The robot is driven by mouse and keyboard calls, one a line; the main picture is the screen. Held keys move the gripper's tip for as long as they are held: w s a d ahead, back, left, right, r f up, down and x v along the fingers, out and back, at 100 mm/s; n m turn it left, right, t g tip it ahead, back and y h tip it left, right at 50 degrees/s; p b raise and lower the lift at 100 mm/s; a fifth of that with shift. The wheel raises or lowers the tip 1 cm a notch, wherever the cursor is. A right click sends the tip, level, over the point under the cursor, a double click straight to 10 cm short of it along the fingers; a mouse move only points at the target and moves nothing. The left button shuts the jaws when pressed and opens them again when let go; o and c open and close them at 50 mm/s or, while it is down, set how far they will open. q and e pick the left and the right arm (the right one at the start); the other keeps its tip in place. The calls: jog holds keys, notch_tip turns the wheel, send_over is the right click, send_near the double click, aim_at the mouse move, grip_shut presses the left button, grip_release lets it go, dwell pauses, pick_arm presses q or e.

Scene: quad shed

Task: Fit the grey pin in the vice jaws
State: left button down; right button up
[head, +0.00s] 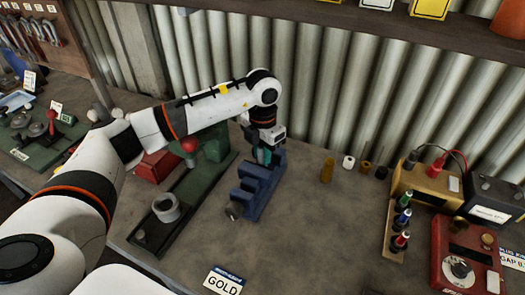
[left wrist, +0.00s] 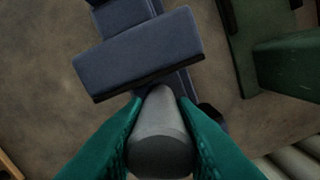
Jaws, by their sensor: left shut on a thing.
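The blue vice (head: 252,192) stands on the bench in the middle of the head view, its jaw blocks facing up. It also shows in the left wrist view (left wrist: 140,52). My left gripper (head: 264,157) is over the back end of the vice, pointing down. In the left wrist view its teal fingers are shut on the grey pin (left wrist: 160,138). The pin's narrower far end lies close to the edge of a blue jaw block; I cannot tell whether it touches or sits between the jaws. In the head view the gripper hides the pin. My right gripper is not in view.
A green machine (head: 190,200) with a grey ring (head: 166,207) stands left of the vice. A brass cylinder (head: 327,171) and a white spool (head: 348,162) stand to the right. Corrugated wall (head: 330,80) rises close behind.

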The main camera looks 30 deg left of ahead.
pick_arm(q)
jog(key=shift+f+b, duration=0.3)
jog(key=shift+f, duration=0.1)
dwell(0.4)
jog(key=c, duration=0.8)
grip_release()
jog(key=shift+o, duration=0.3)
jog(key=shift+r, duration=0.1)
